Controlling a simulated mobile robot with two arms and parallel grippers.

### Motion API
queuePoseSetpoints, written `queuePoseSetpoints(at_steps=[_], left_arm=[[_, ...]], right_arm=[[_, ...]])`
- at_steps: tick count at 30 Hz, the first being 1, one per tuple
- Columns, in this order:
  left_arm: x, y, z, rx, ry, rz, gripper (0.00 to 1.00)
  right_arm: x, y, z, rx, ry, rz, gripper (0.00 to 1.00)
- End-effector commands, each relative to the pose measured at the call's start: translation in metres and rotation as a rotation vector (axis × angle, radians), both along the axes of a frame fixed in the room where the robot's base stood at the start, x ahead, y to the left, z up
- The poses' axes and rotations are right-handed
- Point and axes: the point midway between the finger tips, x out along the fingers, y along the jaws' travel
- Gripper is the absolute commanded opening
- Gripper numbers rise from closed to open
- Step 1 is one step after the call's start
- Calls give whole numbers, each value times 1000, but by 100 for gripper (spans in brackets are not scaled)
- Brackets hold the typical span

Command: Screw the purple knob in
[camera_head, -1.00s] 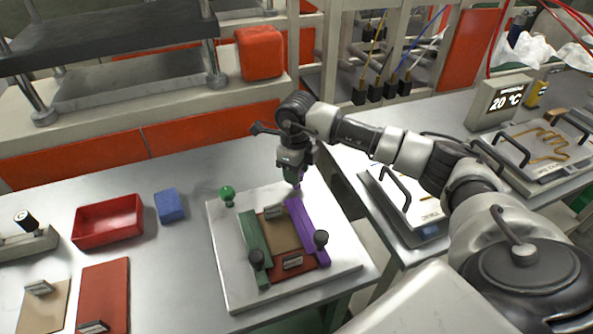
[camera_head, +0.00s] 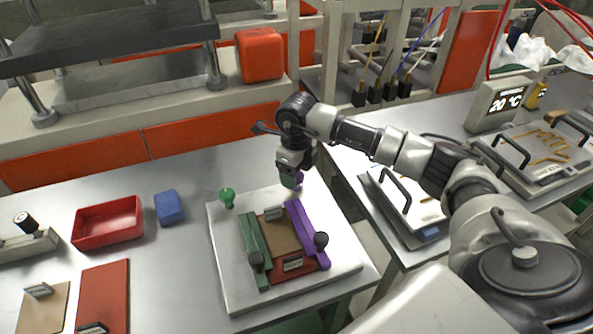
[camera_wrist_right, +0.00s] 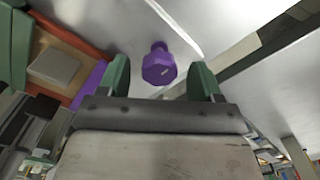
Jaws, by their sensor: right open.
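The purple knob (camera_wrist_right: 158,66) stands on its short stem on the pale plate in the right wrist view, near the end of the purple bar (camera_wrist_right: 88,88). My right gripper (camera_head: 292,182) is open over the far end of the purple bar (camera_head: 307,236) in the head view. In the wrist view its two green fingers stand on either side of the knob, with a gap on each side. In the head view the knob is mostly hidden by the gripper; a little purple shows beside the fingers. My left gripper is not in view.
The fixture plate (camera_head: 232,291) also carries a green knob (camera_head: 227,196), a green bar (camera_head: 254,245) and black knobs (camera_head: 321,240). A red tray (camera_head: 107,240) and a blue block (camera_head: 169,207) lie to the left. A hot plate (camera_head: 405,200) stands to the right.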

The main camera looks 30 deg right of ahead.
Motion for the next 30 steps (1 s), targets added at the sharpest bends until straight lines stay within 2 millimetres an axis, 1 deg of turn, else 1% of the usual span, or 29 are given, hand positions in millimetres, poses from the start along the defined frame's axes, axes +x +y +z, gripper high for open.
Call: queuePoseSetpoints(at_steps=[5,8,11,18,21,25,30], left_arm=[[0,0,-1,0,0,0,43],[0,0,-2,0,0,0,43],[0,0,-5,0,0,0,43],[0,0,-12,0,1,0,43],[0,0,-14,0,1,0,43],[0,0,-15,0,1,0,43],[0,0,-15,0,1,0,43]], right_arm=[[0,0,1,1,1,1,65],[0,0,9,-1,-1,1,65],[1,0,25,0,-3,0,65],[1,0,74,1,-4,1,65],[1,0,90,0,-3,0,65],[0,0,103,-1,-1,0,65],[0,0,108,0,1,0,65]])
